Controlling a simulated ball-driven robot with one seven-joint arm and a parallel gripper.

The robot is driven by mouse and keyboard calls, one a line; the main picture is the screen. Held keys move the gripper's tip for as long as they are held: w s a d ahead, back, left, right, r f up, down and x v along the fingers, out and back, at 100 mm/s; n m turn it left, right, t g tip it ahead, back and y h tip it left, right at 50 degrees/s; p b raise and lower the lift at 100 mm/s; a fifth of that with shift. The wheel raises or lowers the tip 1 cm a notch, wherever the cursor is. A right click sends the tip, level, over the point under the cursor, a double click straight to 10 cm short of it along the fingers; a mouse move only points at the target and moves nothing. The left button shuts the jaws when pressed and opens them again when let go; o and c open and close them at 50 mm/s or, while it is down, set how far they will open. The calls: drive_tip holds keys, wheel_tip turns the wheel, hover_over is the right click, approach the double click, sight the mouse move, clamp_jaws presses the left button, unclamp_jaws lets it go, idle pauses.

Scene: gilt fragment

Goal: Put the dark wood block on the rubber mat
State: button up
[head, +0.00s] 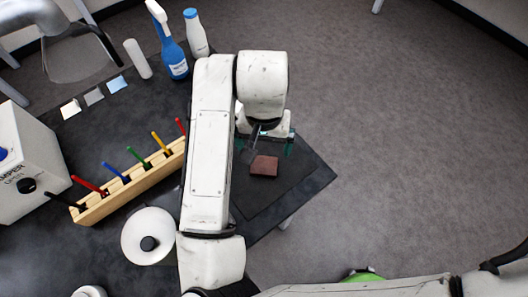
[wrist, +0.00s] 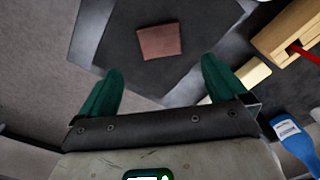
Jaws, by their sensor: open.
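The dark wood block (head: 264,166) is a flat reddish-brown piece. It lies on the dark rubber mat (head: 262,197) near the table's corner. In the wrist view the block (wrist: 159,42) is inside the outline of the mat (wrist: 198,30), with bare mat around it. My gripper (head: 266,144) is open and empty above the table by the block. In the wrist view its two green fingers (wrist: 160,70) are spread wide, apart from the block. My arm hides part of the table to the left of the mat in the head view.
A wooden rack with coloured pens (head: 135,183) stands left of my arm. A white round object (head: 148,236), a white box (head: 28,165), a blue spray bottle (head: 170,45) and a white bottle (head: 195,33) are also on the table. Open floor lies right.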

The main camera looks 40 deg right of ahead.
drive_tip(key=shift+r, duration=1.2)
